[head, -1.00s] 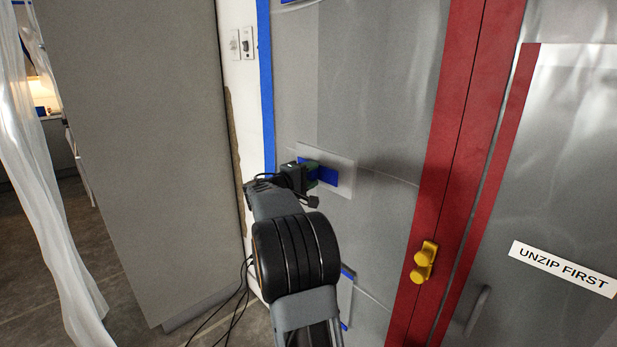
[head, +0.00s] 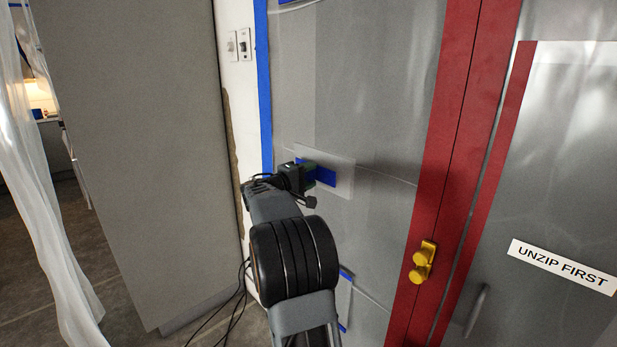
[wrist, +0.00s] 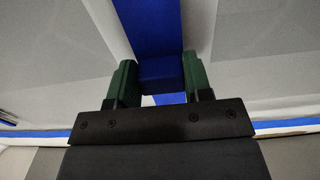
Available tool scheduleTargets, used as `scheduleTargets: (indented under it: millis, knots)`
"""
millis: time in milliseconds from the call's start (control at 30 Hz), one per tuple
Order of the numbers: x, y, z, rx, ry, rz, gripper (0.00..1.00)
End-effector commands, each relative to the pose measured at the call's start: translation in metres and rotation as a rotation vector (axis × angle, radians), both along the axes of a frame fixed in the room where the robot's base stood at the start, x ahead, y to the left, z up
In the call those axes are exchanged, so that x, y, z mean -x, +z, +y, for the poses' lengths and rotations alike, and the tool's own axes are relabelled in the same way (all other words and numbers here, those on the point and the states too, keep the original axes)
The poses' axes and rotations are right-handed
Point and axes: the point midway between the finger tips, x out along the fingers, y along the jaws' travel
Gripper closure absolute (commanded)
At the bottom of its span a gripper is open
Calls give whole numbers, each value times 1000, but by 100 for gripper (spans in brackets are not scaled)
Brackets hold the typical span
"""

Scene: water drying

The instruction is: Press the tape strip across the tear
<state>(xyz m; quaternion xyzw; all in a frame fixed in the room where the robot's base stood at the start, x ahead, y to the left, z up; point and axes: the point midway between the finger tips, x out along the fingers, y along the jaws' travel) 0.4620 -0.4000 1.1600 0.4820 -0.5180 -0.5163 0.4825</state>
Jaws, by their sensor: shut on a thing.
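The blue tape strip (head: 326,175) lies against or just in front of a paler rectangular patch (head: 344,184) on the grey plastic sheet; I cannot tell whether it touches. My gripper (head: 309,174) is shut on the strip's left end. In the wrist view, the green fingers of my gripper (wrist: 159,66) stand on both sides of a blue block-like end, and the blue strip (wrist: 154,28) runs on beyond them. The tear is not clearly visible; the strip and gripper may hide it. A thin line crosses the sheet right of the patch.
A red zip band (head: 455,130) with a yellow zip pull (head: 422,262) runs down the sheet on the right. An "UNZIP FIRST" label (head: 562,267) is beyond it. Blue edge tape (head: 264,90) borders the sheet. A tall grey panel (head: 140,150) stands left.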

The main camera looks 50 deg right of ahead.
Motion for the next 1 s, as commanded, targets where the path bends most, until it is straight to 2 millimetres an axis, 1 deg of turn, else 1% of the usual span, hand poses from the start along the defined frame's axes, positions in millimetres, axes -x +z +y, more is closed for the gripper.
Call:
scheduleTargets:
  millis: [367,1000]
  knots:
    - [0,0,-2,1,0,-1,76]
    - [1,0,-11,0,0,0,76]
